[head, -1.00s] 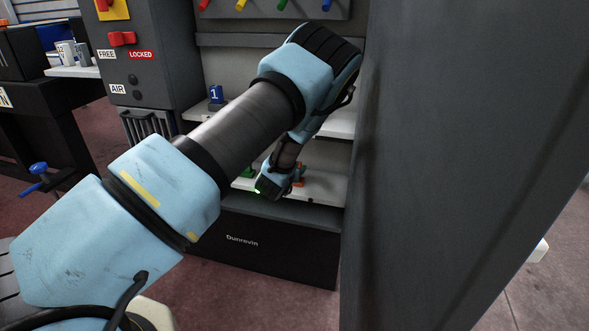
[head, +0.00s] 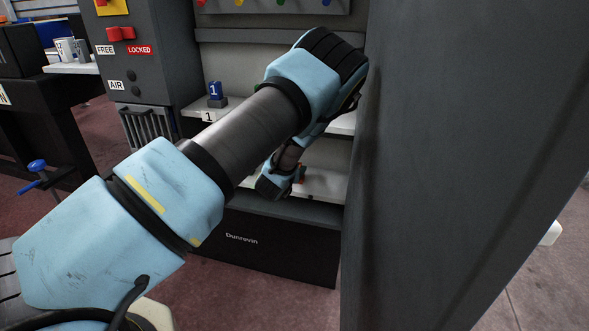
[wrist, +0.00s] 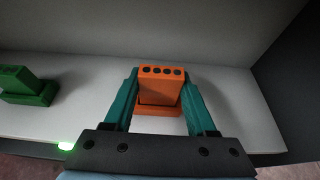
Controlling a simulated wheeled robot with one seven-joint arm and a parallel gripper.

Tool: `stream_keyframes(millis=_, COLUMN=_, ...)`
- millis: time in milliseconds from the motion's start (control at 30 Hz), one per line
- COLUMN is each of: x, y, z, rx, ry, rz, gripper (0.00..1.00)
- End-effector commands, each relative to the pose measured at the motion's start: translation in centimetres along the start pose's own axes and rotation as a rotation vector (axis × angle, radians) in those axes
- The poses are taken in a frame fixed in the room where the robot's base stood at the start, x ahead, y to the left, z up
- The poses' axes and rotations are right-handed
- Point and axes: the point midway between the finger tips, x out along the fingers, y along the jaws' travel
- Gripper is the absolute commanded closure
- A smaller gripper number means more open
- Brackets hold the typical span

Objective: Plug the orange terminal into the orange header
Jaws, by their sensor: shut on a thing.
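In the wrist view, an orange block (wrist: 160,88) with a row of round holes in its top stands between the two teal fingers of my gripper (wrist: 161,74). The gripper is shut on this block. A wider orange base (wrist: 158,111) shows at the block's near lower end, over the white shelf. I cannot tell whether block and base are joined, or which is terminal and which is header. In the head view, a little orange (head: 301,178) shows beside my wrist; the gripper's fingers are hidden there.
A green block on a green base (wrist: 28,88) stands to the left on the white shelf (wrist: 235,105). A grey wall rises behind and a dark panel stands at right. A blue block marked 1 (head: 215,91) sits on the upper shelf. A large dark panel (head: 450,150) borders the arm's right.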

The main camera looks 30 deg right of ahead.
Motion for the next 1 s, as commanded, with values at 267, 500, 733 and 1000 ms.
stream_keyframes(millis=267, x=0.3, y=0.0, z=-0.7, rx=0.001, ry=-0.001, rz=0.0, gripper=0.97)
stream_keyframes(millis=500, x=0.5, y=0.0, z=-1.2, rx=0.0, ry=-0.001, rz=0.0, gripper=0.97)
stream_keyframes(millis=733, x=0.7, y=0.0, z=-1.6, rx=0.0, ry=0.0, rz=0.0, gripper=0.97)
stream_keyframes(millis=1000, x=0.6, y=0.1, z=-1.7, rx=0.0, ry=0.003, rz=0.001, gripper=0.15)
